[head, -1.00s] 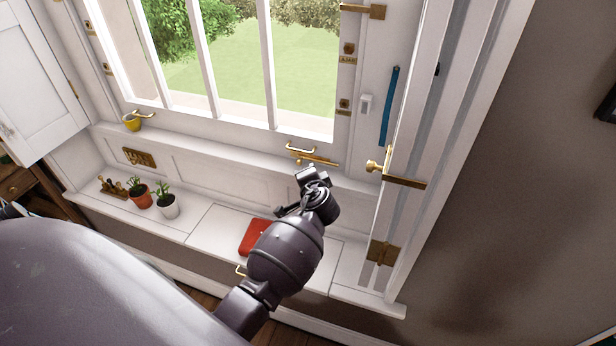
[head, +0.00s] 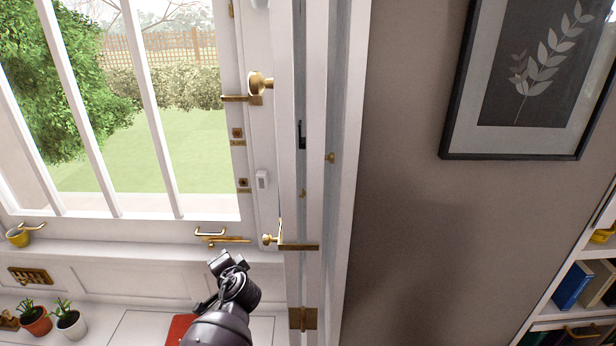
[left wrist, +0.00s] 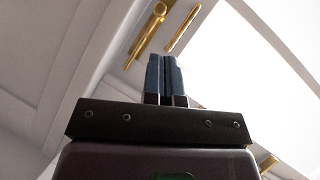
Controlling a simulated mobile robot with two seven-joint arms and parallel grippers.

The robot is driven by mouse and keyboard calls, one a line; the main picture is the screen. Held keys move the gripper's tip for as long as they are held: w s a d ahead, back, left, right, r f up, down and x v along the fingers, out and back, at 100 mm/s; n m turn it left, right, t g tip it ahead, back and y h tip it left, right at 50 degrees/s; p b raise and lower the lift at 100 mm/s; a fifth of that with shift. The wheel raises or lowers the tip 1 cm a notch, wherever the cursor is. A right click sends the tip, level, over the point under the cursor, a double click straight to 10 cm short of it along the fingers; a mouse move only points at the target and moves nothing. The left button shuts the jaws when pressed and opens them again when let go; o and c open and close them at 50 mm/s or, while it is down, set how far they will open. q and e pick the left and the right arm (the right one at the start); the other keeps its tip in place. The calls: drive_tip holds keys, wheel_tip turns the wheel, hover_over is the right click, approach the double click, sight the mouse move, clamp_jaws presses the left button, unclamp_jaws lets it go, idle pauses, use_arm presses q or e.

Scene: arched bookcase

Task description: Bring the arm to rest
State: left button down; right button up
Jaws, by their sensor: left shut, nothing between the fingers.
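My left arm rises from the bottom of the head view. My left gripper (head: 222,268) is above the white window seat, in front of the panelled wall below the window and its brass handle. In the left wrist view the two dark fingers of my left gripper (left wrist: 166,75) are together, with nothing between them. A brass handle (left wrist: 150,30) shows beyond the fingertips there. My right gripper is in neither view.
An open white casement (head: 330,180) with brass fittings stands just right of my gripper. A red item (head: 178,328) and potted plants (head: 68,320) are on the seat. A framed picture (head: 530,75) and a bookcase (head: 545,315) are at the right. The wall between is bare.

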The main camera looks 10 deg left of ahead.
use_arm(q)
drive_tip(key=w+d+r+n+t+h, duration=0.1)
drive_tip(key=w+d+r+t+h, duration=0.15)
drive_tip(key=d+h, duration=0.2)
drive_tip(key=s+d+n+t+h, duration=0.1)
drive_tip(key=s+d+t+h, duration=0.15)
drive_tip(key=s, duration=0.45)
drive_tip(key=s+f+g+h, duration=0.1)
drive_tip(key=s+f, duration=0.3)
drive_tip(key=s, duration=0.4)
drive_tip(key=s+d+f+n+g+h, duration=0.1)
drive_tip(key=s+f, duration=0.3)
drive_tip(key=s, duration=0.5)
drive_tip(key=s+d+f+n+g+h, duration=0.1)
drive_tip(key=s+f, duration=0.3)
drive_tip(key=s, duration=0.5)
drive_tip(key=shift+s+g, duration=0.15)
drive_tip(key=shift+g, duration=0.55)
drive_tip(key=shift+s+a, duration=0.1)
drive_tip(key=shift+a, duration=0.05)
